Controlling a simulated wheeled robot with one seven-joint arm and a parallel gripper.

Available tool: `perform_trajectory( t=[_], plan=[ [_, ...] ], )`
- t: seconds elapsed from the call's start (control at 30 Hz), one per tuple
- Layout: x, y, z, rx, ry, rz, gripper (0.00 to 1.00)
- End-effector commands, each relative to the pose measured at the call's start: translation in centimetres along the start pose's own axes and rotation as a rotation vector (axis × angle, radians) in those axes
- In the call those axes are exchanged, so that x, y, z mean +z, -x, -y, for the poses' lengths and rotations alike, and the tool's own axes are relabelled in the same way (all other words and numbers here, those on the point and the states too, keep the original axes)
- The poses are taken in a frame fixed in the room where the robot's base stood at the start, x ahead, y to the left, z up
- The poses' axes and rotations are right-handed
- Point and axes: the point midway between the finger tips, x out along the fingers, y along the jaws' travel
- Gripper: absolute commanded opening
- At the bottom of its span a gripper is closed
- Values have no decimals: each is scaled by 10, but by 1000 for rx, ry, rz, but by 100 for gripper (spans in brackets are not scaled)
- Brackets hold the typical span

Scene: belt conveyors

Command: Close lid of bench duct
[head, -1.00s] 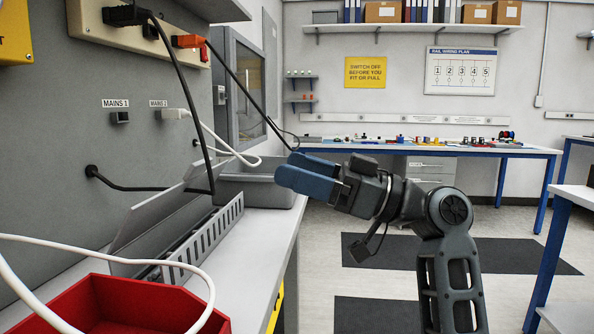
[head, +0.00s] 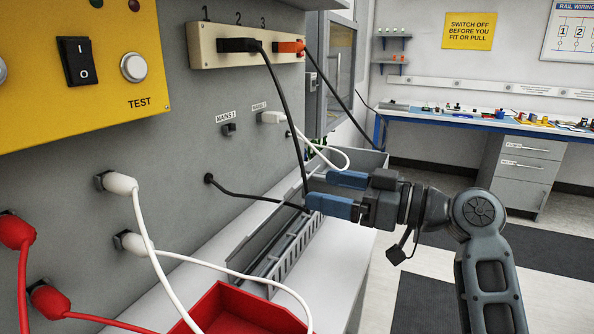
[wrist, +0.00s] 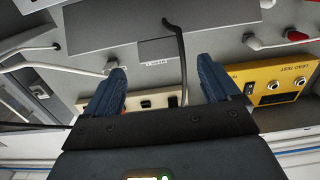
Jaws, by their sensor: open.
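The bench duct (head: 292,246) is a long grey trough with a slotted front wall, lying along the bench by the wall. Its lid (head: 258,238) is a plain grey strip on the wall side, standing tilted up, so the duct is open on top. A grey panel in the wrist view (wrist: 105,32) looks like the lid. My gripper (head: 320,190) is open and empty, with blue fingers above the far part of the duct. It also shows in the wrist view (wrist: 161,68). Its fingers hide part of the duct's far end. I cannot see it touching the lid.
A black cable (head: 290,110) hangs from the socket strip (head: 220,54) down toward the duct, close to my fingers. White cables (head: 235,272) loop in front of the wall. A red bin (head: 235,312) stands at the near end, a grey bin (head: 362,160) beyond. The bench front is clear.

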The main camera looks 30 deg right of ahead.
Motion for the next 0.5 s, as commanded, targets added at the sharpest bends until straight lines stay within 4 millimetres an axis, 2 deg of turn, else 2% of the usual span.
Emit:
perform_trajectory(
  t=[0.3, 0.5],
  plan=[
    [-1, -48, 1, -3, 0, 0, 89],
    [-1, -65, 1, -3, 0, -2, 89]
  ],
)
